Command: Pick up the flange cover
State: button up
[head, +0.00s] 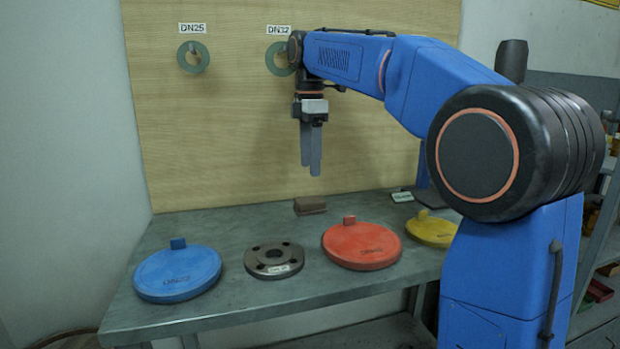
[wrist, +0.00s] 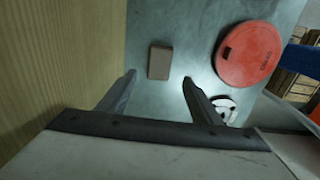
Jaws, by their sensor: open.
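Three round flange covers with small upright tabs lie flat on the grey bench. The blue cover (head: 178,276) is at the left, the red cover (head: 360,250) right of centre, and the yellow cover (head: 432,231) at the right, partly hidden by my arm. Their printed labels are hard to read. The red cover also shows at the upper right of the wrist view (wrist: 262,62). My gripper (head: 311,170) hangs fingers down above the back of the bench, clear of every cover. In the wrist view my gripper (wrist: 158,90) is open, with nothing between its fingers.
A grey metal flange (head: 262,268) with bolt holes lies between the blue and red covers. A brown block (head: 310,206) sits near the back edge below my gripper. A wooden board (head: 230,130) stands behind the bench (head: 250,309), with green rings hung under DN25 and DN32 labels.

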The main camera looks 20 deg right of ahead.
aim_at(351, 243)
jog(key=k, duration=1)
